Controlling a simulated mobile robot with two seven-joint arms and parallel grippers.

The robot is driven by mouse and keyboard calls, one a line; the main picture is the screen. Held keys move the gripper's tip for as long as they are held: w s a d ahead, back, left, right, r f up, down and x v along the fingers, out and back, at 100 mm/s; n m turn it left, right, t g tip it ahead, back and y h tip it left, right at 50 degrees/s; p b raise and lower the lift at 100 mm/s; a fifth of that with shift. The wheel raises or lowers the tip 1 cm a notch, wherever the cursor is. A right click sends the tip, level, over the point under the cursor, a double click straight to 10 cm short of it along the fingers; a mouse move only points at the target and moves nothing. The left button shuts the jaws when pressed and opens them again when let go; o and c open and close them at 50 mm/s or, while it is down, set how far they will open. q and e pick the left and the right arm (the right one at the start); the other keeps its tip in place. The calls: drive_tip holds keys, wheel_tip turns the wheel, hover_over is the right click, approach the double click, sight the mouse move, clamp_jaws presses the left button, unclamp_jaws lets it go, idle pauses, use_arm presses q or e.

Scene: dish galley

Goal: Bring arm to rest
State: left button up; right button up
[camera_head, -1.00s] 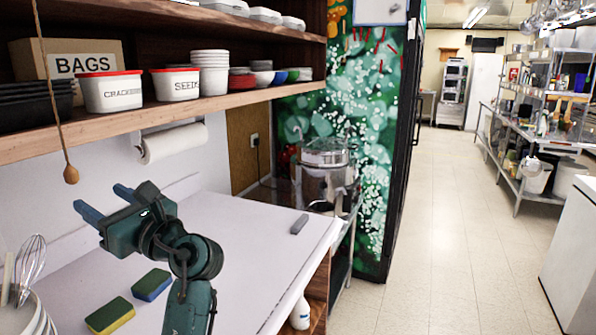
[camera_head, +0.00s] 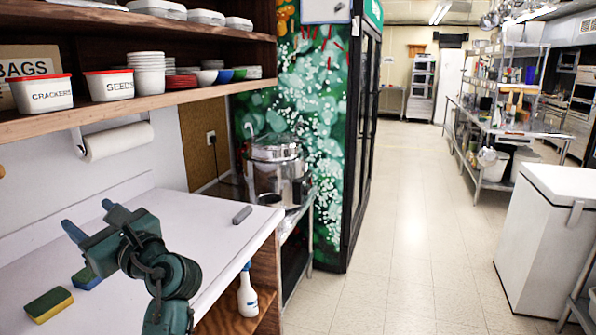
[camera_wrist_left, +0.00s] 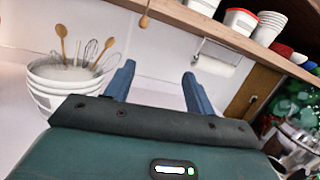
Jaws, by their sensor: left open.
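My left gripper (camera_head: 88,219) is open and empty above the white counter (camera_head: 196,211) in the head view. Its two blue fingers (camera_wrist_left: 158,82) are spread apart in the left wrist view, with nothing between them. The left arm comes in from the bottom of the head view. My right gripper is in neither view.
Two sponges, one yellow-green (camera_head: 48,304) and one largely hidden behind the gripper (camera_head: 86,278), lie on the counter. A bowl stack (camera_wrist_left: 66,80) with whisks and spoons stands left. A shelf (camera_head: 150,101) hangs above. A white chest (camera_head: 545,240) stands right; the floor between is clear.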

use_arm(q)
drive_tip(key=d+f+n+t+h, duration=0.1)
drive_tip(key=d+f+t+h, duration=0.2)
drive_tip(key=f, duration=0.6)
drive_tip(key=d+f+n+t+h, duration=0.1)
drive_tip(key=d+f+h, duration=0.1)
drive_tip(key=f+h, duration=0.45)
drive_tip(key=d+f+n+t+h, duration=0.1)
drive_tip(key=d+f+h, duration=0.2)
drive_tip(key=f, duration=0.7)
drive_tip(key=s+d+f+n+g+h, duration=0.1)
drive_tip(key=s+d+f+n+h, duration=0.3)
drive_tip(key=s+d+f+n, duration=0.2)
drive_tip(key=s+d+f+n+g+h, duration=0.2)
drive_tip(key=s+d+f+n+h, duration=0.3)
drive_tip(key=s+f+n, duration=0.5)
drive_tip(key=s+d+f, duration=0.1)
drive_tip(key=s, duration=0.3)
drive_tip(key=shift+f, duration=0.35)
drive_tip(key=shift+s+d, duration=0.1)
drive_tip(key=shift+c, duration=0.4)
